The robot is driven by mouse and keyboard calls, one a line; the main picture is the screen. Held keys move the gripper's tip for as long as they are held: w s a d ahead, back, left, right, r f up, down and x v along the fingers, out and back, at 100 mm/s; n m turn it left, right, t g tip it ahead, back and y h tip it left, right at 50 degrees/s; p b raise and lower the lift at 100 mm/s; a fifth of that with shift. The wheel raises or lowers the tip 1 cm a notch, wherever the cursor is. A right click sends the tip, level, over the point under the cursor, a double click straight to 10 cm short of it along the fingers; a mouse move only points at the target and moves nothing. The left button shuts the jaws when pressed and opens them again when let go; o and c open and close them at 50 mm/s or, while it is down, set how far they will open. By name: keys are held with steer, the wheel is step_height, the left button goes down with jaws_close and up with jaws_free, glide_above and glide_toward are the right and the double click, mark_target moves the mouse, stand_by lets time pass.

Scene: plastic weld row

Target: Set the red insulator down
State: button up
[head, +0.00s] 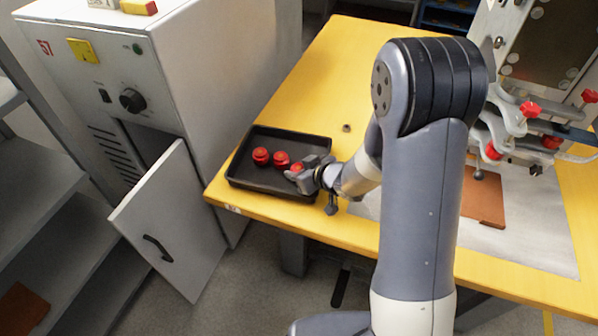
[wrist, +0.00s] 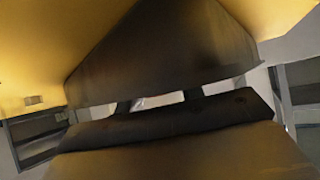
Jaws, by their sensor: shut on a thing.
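A black tray (head: 236,172) lies on the yellow table near its left front corner. Two red insulators, a left one (head: 260,156) and a middle one (head: 281,159), stand upright in the tray. A third red insulator (head: 297,168) is at the tips of my gripper (head: 296,175), over the tray's right part. My gripper is shut on it and partly hides it. I cannot tell whether its base touches the tray floor. In the wrist view, dark surfaces fill the middle, and no red insulator can be made out.
A grey cabinet (head: 220,70) with an open door (head: 175,225) stands left of the table (head: 335,60). A small dark part (head: 346,128) lies behind the tray. A fixture with red-tipped clamps (head: 505,110) and a brown plate (head: 483,200) are at right, beyond my arm.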

steer(key=shift+r, duration=0.1)
steer(key=o, duration=1.1)
steer(key=shift+f, duration=0.2)
steer(key=shift+c, duration=0.2)
steer(key=shift+r, duration=0.1)
steer(key=shift+r, duration=0.2)
steer(key=p+v, duration=0.2)
steer(key=v, duration=0.9)
steer(key=shift+p, duration=0.35)
steer(key=shift+s+d+r, duration=0.15)
steer(key=shift+s+d, duration=0.15)
